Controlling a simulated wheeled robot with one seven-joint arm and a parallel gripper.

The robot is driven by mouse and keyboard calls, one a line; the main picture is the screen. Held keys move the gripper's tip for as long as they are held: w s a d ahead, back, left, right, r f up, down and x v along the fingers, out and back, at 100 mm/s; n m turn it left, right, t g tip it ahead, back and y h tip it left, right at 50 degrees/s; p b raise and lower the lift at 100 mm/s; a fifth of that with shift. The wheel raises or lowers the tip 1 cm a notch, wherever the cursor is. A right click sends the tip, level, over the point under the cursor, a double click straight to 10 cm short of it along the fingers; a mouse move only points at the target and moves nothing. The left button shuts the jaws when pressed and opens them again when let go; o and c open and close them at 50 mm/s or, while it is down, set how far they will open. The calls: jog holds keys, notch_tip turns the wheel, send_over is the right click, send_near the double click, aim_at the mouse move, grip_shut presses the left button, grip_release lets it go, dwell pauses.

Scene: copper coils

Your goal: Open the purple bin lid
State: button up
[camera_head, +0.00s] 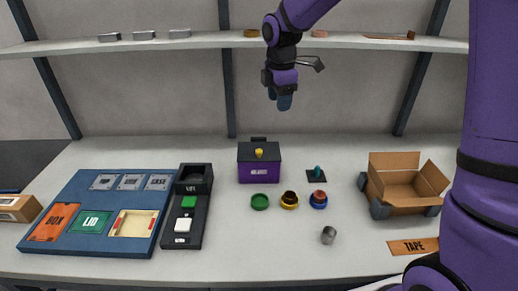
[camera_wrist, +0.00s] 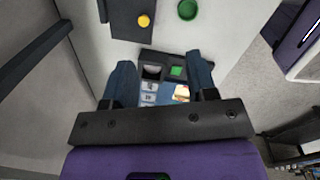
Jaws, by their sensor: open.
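The purple bin (camera_head: 259,172) stands on the table at the middle back, with a dark lid (camera_head: 248,153) lying shut on top. A yellow knob (camera_head: 259,153) sits on the lid. The lid (camera_wrist: 126,22) and its yellow knob (camera_wrist: 143,20) also show at the top of the wrist view. My gripper (camera_head: 281,101) hangs above and slightly right of the bin in the head view, pointing down and touching nothing. In the wrist view my gripper (camera_wrist: 158,72) has its two blue fingers wide apart, with nothing between them.
A shelf (camera_head: 150,45) runs behind, above the bin. An open cardboard box (camera_head: 402,190) is at right, a blue tray (camera_head: 75,200) at left. A metal cylinder (camera_head: 328,235) stands near the front.

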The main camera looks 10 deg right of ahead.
aim_at(259, 150)
jog(key=w+a+f+n, duration=0.1)
jog(key=w+f, duration=0.1)
jog(key=f, duration=0.5)
jog(key=w+a+f+n, duration=0.1)
jog(key=w+f+n, duration=0.1)
jog(key=f, duration=0.4)
jog(key=w+a+f+n+g, duration=0.1)
jog(key=w+a+f+n, duration=0.1)
jog(key=f, duration=0.5)
jog(key=shift+w+a+f, duration=0.1)
jog(key=shift+w+f, duration=0.1)
jog(key=shift+f, duration=0.15)
grip_shut()
